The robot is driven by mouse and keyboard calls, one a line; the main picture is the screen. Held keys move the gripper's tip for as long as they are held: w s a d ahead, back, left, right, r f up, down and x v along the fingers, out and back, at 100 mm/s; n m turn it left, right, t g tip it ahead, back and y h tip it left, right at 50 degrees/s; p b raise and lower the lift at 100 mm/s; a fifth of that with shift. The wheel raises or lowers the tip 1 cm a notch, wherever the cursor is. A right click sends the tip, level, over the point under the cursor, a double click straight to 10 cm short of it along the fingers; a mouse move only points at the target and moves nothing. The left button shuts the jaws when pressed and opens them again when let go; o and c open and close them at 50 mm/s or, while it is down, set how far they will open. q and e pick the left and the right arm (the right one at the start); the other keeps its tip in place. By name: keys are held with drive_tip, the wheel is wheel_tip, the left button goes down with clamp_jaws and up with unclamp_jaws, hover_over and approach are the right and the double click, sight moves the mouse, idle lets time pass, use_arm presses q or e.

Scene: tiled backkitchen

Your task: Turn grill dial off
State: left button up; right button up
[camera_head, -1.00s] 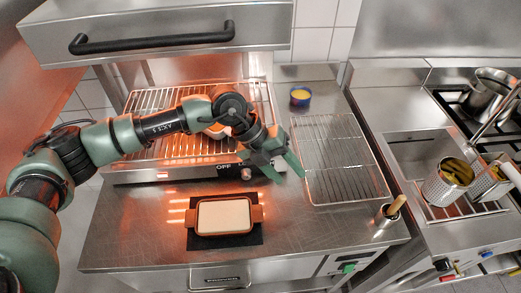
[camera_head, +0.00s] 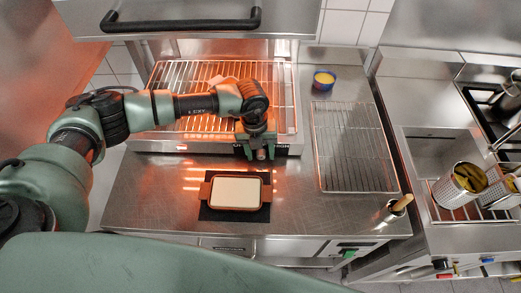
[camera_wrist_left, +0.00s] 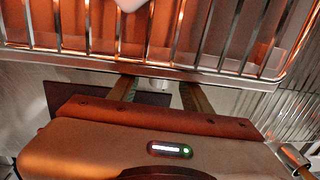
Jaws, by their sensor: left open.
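The grill (camera_head: 165,140) stands at the back of the steel counter, with a wire rack on top and an orange glow over it. Its dial (camera_head: 261,154) is on the front panel, mostly hidden by my left gripper (camera_head: 257,155). That gripper points down at the panel, its fingers on either side of the dial. In the left wrist view, the two fingers (camera_wrist_left: 158,95) are apart beneath the grill's front edge, with a small pale part of the dial (camera_wrist_left: 154,84) between them. Contact and the dial's setting cannot be told. My right gripper is out of view.
A brown dish with pale contents (camera_head: 266,193) sits on a dark mat before the grill. A steel hood with a black handle (camera_head: 180,26) hangs above.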

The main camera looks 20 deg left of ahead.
use_arm(q)
clamp_jaws()
drive_tip(key=h+b, duration=0.2)
drive_tip(key=b, duration=0.1)
drive_tip(key=a+f+t+h+b, duration=0.1)
drive_tip(key=h+b, duration=0.1)
drive_tip(key=b, duration=0.2)
drive_tip(key=shift+s+f, duration=0.1)
drive_tip(key=shift+s, duration=0.1)
drive_tip(key=shift+h+b, duration=0.35)
drive_tip(key=shift+h, duration=0.15)
drive_tip(key=shift+r, duration=0.45)
unclamp_jaws()
